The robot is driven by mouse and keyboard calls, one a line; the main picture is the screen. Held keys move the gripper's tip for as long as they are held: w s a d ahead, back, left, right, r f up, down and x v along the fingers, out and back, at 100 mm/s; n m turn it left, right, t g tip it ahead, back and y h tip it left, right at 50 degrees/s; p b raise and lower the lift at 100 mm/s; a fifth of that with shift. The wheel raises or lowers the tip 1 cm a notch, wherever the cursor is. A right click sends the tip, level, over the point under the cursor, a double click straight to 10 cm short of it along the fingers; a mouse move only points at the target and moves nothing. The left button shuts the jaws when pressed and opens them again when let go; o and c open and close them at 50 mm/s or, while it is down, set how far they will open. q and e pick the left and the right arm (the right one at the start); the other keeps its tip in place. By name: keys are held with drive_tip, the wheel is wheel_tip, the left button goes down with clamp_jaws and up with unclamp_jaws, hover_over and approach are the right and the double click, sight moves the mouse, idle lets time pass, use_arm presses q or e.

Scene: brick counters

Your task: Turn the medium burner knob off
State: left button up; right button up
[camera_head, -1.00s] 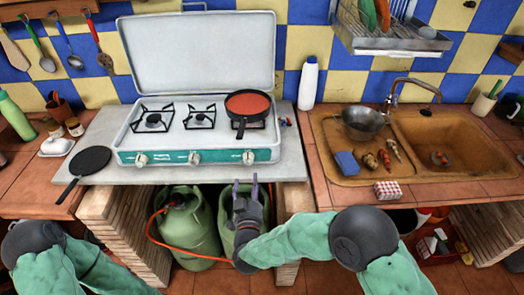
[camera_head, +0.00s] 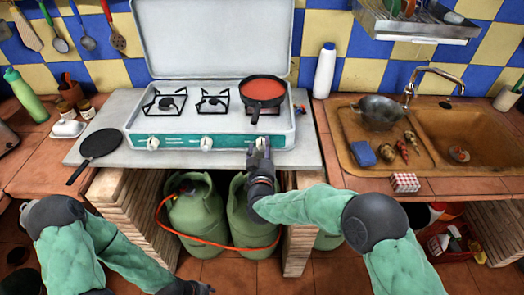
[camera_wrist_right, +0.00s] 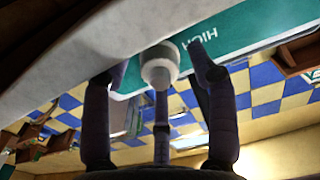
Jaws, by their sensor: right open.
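The white camping stove (camera_head: 225,75) has a teal front panel with a left knob (camera_head: 153,143), a middle knob (camera_head: 206,142) and a right knob (camera_head: 261,142). No frame clearly shows which is the medium burner's. My right gripper (camera_head: 260,152) is open at the right knob, partly covering it. In the right wrist view, a pale round knob (camera_wrist_right: 160,66) sits between my spread fingers (camera_wrist_right: 155,75), with apparent gaps; contact is unclear. "HIGH" is printed beside it. My left gripper (camera_head: 192,288) is partly cut off at the bottom edge; its jaw state is unclear.
A red-topped pan (camera_head: 263,92) sits on the right burner. A black flat pan (camera_head: 100,143) lies left of the stove on the grey slab (camera_head: 95,175). Green gas bottles (camera_head: 197,208) with an orange hose stand below. The sink (camera_head: 450,135) is at right.

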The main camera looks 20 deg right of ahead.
drive_tip(key=shift+w, duration=0.2)
drive_tip(key=c, duration=1.1)
drive_tip(key=shift+c, duration=0.2)
drive_tip(key=shift+r+m, duration=0.1)
drive_tip(key=shift+m, duration=0.3)
drive_tip(key=o, duration=1.1)
drive_tip(key=shift+o, duration=0.2)
drive_tip(key=v, duration=1.2)
